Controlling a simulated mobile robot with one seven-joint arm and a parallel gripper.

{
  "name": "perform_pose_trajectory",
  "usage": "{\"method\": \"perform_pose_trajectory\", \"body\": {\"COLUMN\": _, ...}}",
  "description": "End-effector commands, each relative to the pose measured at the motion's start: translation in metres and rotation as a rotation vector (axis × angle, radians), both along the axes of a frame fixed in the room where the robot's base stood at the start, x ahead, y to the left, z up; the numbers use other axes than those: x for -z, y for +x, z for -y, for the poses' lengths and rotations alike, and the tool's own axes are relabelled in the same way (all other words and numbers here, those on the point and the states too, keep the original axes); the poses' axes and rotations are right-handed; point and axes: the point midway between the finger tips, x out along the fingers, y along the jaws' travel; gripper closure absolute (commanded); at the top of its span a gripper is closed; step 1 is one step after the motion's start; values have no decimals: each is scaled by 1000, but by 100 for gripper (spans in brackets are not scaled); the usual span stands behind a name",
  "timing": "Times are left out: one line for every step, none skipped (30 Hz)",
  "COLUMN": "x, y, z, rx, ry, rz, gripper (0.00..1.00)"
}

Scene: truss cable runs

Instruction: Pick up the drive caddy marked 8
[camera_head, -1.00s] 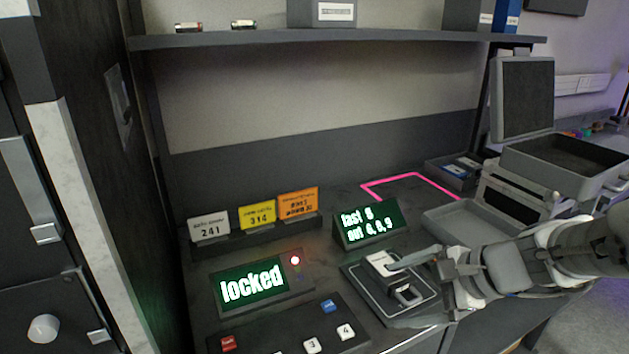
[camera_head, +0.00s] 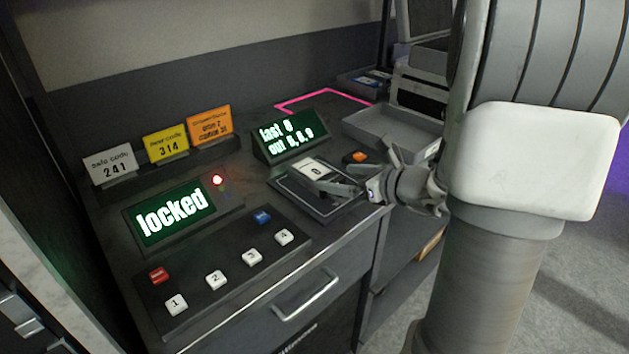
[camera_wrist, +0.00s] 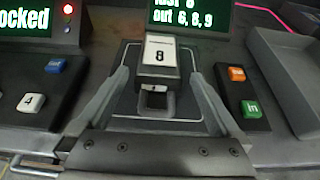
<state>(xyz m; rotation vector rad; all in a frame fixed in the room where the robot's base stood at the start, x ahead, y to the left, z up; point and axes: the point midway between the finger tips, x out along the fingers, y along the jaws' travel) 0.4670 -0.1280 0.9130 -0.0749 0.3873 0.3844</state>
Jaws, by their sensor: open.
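The drive caddy marked 8 (camera_wrist: 160,58) is a dark block with a white label and a handle loop on its near side. It lies on a dark square pad with a pale outline (camera_wrist: 187,121), in front of a green display. In the head view the caddy (camera_head: 314,168) is partly hidden by my gripper. My gripper (camera_wrist: 160,92) is open, with one finger on each side of the caddy. I cannot tell whether the fingers touch it. In the head view my gripper (camera_head: 362,172) reaches in from the right.
A display reading "locked" (camera_head: 172,212) and a keypad (camera_head: 200,300) stand to the left. The green display (camera_head: 290,138) is behind the pad. Orange and green buttons (camera_wrist: 251,109) sit right of the pad, beside a grey tray (camera_head: 385,130). A drawer handle (camera_head: 307,295) juts out below.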

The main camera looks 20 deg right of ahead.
Motion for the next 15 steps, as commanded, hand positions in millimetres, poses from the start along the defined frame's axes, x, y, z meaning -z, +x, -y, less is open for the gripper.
{"method": "perform_pose_trajectory", "body": {"x": 7, "y": 9, "z": -4, "rx": -2, "ry": -1, "rz": -1, "gripper": 0}}
{"method": "perform_pose_trajectory", "body": {"x": 9, "y": 14, "z": -6, "rx": -3, "ry": 0, "rz": -1, "gripper": 0}}
{"method": "perform_pose_trajectory", "body": {"x": 11, "y": 19, "z": -9, "rx": -2, "ry": 0, "rz": 0, "gripper": 0}}
{"method": "perform_pose_trajectory", "body": {"x": 12, "y": 23, "z": -9, "rx": -1, "ry": -1, "rz": -1, "gripper": 0}}
{"method": "perform_pose_trajectory", "body": {"x": 13, "y": 25, "z": -10, "rx": -1, "ry": -1, "rz": -1, "gripper": 0}}
{"method": "perform_pose_trajectory", "body": {"x": 14, "y": 28, "z": -11, "rx": 0, "ry": -1, "rz": -1, "gripper": 0}}
{"method": "perform_pose_trajectory", "body": {"x": 15, "y": 30, "z": -12, "rx": 0, "ry": -1, "rz": -1, "gripper": 0}}
{"method": "perform_pose_trajectory", "body": {"x": 15, "y": 31, "z": -13, "rx": 0, "ry": 0, "rz": 0, "gripper": 0}}
{"method": "perform_pose_trajectory", "body": {"x": 15, "y": 33, "z": -14, "rx": 0, "ry": -1, "rz": 0, "gripper": 0}}
{"method": "perform_pose_trajectory", "body": {"x": 15, "y": 34, "z": -14, "rx": 0, "ry": -1, "rz": 0, "gripper": 0}}
{"method": "perform_pose_trajectory", "body": {"x": 16, "y": 35, "z": -14, "rx": 0, "ry": -1, "rz": 0, "gripper": 0}}
{"method": "perform_pose_trajectory", "body": {"x": 16, "y": 37, "z": -15, "rx": -2, "ry": -1, "rz": 1, "gripper": 0}}
{"method": "perform_pose_trajectory", "body": {"x": 17, "y": 39, "z": -16, "rx": -2, "ry": -1, "rz": 1, "gripper": 0}}
{"method": "perform_pose_trajectory", "body": {"x": 19, "y": 41, "z": -18, "rx": -2, "ry": -3, "rz": 0, "gripper": 0}}
{"method": "perform_pose_trajectory", "body": {"x": 21, "y": 46, "z": -20, "rx": -3, "ry": -2, "rz": 0, "gripper": 0}}
